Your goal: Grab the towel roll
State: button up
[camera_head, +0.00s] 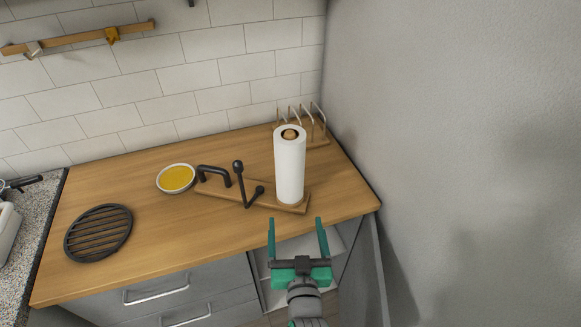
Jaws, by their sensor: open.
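The white towel roll (290,170) stands upright on a wooden board (233,194) near the right end of the wooden counter. A brown wooden core end shows at its top. My gripper (297,222) is open and empty, with two green fingers pointing up the picture toward the roll. It is in front of the counter's front edge, below the roll in the picture, and apart from it. Nothing hides the front of the roll.
A black handle (213,174) and a black upright hook (240,180) are left of the roll. A yellow-filled bowl (176,178) and round black trivet (98,233) lie further left. A grey wall (450,150) bounds the right.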

aim_at(286, 128)
jog(key=w+r+y, duration=0.1)
jog(key=w+r, duration=0.1)
jog(key=r, duration=0.3)
jog(key=w+r+n, duration=0.1)
jog(key=w+r, duration=0.2)
jog(key=r, duration=0.2)
jog(key=w+r+n+y, duration=0.1)
jog(key=w+r, duration=0.2)
jog(key=r, duration=0.3)
jog(key=shift+w+a+t+y, duration=0.25)
jog(key=shift+a+t+y, duration=0.05)
jog(key=shift+a, duration=0.1)
jog(key=w, duration=0.3)
jog(key=w+a, duration=0.1)
jog(key=w, duration=0.6)
jog(key=shift+w+a+r, duration=0.15)
jog(key=shift+w+a, duration=0.05)
jog(key=shift+w, duration=0.1)
jog(key=shift+c, duration=0.2)
jog(key=c, duration=1.5)
jog(key=shift+o, duration=0.2)
jog(key=shift+r, duration=0.1)
